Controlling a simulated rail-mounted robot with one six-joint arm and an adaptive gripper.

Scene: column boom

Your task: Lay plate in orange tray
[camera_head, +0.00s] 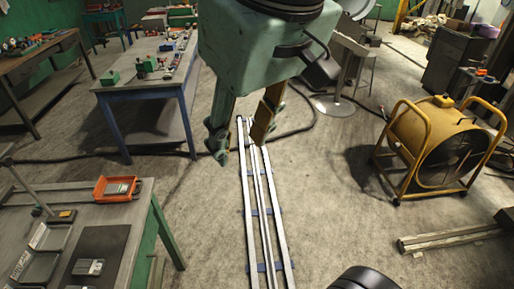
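The orange tray (103,195) sits on the near left workbench, close to its far right corner. A flat grey piece (119,188), which looks like the plate, lies inside the tray. My gripper (240,148) hangs at the upper middle, to the right of the tray and apart from it. Its two fingers are spread wide, with nothing visible between them. The gripper appears above the floor and rails, clear of the bench.
The near bench (145,215) also holds a dark flat panel (100,247) and several small parts. A blue-legged table (135,88) stands behind. White rails (262,215) run along the floor. A yellow drum fan (425,135) stands at right.

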